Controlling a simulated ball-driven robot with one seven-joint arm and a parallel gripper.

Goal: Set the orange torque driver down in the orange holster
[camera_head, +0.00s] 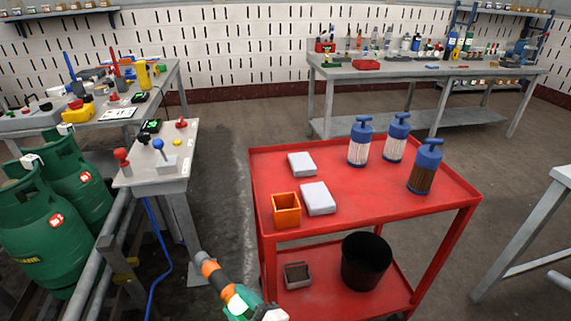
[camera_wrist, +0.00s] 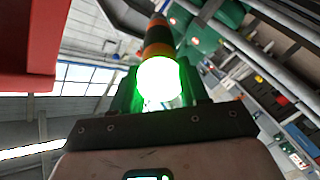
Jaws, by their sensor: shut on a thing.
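The orange holster (camera_head: 286,210) is an open square orange box on the near left corner of the red trolley's top shelf. The torque driver (camera_head: 217,278), with orange and dark bands, is in my gripper (camera_head: 246,304) at the bottom of the head view. It is tilted, its grey end pointing up and left, clear of the trolley's left side and apart from the holster. In the wrist view the driver (camera_wrist: 158,45) sticks out from between the fingers of my gripper (camera_wrist: 155,92). A bright green-white glow hides the exact grip. The holster does not show there.
The red trolley (camera_head: 390,190) also bears two pale boxes and three blue-topped canisters. A black bin (camera_head: 366,262) stands on its lower shelf. A grey control stand (camera_head: 160,165) with levers and green gas cylinders (camera_head: 45,205) are at left. Bare floor lies between stand and trolley.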

